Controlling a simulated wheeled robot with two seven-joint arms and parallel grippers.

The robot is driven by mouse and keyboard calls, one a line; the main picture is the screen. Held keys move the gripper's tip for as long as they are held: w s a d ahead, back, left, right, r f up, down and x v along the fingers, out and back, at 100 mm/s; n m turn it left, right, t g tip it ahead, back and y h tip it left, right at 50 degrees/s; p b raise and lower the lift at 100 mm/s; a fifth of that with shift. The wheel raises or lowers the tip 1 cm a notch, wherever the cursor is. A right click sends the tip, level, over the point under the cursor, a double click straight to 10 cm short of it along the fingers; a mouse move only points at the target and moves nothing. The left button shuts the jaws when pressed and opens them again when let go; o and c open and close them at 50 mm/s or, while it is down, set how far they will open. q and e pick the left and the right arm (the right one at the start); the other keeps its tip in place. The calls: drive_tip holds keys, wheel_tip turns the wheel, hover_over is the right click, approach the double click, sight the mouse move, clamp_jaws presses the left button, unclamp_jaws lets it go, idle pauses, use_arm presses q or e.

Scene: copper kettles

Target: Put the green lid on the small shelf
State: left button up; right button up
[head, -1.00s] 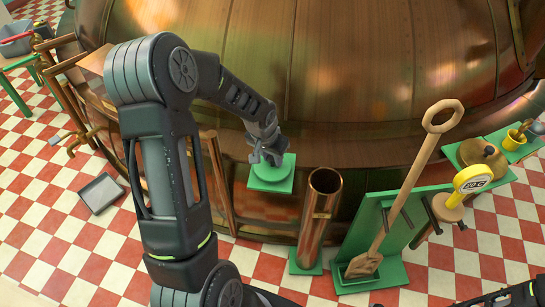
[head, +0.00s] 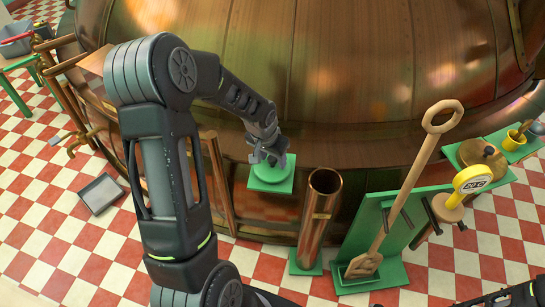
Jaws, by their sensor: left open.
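The round green lid (head: 278,180) sits on a small square green shelf (head: 268,188) in front of the big copper kettle. My left gripper (head: 269,163) is open just above the lid, with its fingers partly hiding it. I cannot tell whether a finger still touches the lid.
A copper tube (head: 318,210) stands right of the shelf. The copper kettle (head: 340,60) fills the back. A grey tray (head: 101,193) lies on the tiled floor.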

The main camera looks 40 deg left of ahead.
sight(267, 173)
use_arm(q)
drive_tip(key=v, duration=1.2)
drive_tip(key=shift+p, duration=0.4)
